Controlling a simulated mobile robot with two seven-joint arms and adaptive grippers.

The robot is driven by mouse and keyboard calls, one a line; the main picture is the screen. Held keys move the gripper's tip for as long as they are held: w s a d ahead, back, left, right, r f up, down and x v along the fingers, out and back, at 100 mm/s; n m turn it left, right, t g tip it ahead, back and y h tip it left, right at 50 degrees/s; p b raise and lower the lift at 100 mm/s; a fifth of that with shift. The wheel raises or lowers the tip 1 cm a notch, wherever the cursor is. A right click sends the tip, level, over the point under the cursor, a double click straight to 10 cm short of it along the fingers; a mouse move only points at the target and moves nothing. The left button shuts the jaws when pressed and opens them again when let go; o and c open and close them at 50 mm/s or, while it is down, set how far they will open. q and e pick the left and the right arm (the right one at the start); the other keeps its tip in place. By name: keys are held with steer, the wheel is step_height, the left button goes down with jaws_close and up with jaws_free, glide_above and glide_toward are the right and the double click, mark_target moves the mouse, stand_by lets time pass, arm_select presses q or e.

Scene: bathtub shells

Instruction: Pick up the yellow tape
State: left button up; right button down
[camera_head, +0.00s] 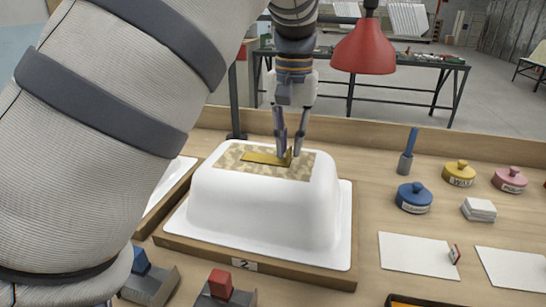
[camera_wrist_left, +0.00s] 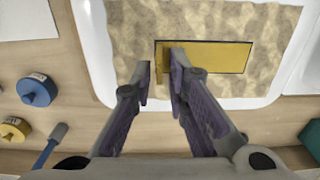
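The yellow tape (camera_head: 262,158) is a flat strip on the tan patterned patch (camera_head: 228,168) on top of the white tub shell (camera_head: 255,205). Near my left gripper, its right end shows a small upright yellow piece in the head view. My left gripper (camera_head: 290,152) points down at that end, fingers parted. In the left wrist view, the tape (camera_wrist_left: 220,57) lies on the patch (camera_wrist_left: 245,88), and the left gripper's fingers (camera_wrist_left: 160,72) stand apart at its left end, with a gap between them. I cannot tell whether they touch it. My right gripper is not in view.
The shell stands on a wooden board labelled 2 (camera_head: 243,265). To the right are a blue round pot (camera_head: 413,198), a yellow pot (camera_head: 459,173), a pink pot (camera_head: 509,180), a blue-handled tool (camera_head: 407,152) and white sheets (camera_head: 418,256). A red lamp (camera_head: 366,48) hangs behind.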

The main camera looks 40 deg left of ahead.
arm_select(q)
steer(key=shift+f, duration=0.7)
jaws_close()
steer(key=shift+w, duration=0.1)
steer(key=shift+r, duration=0.15)
step_height(320, 180, up, 19)
stand_by(0.9)
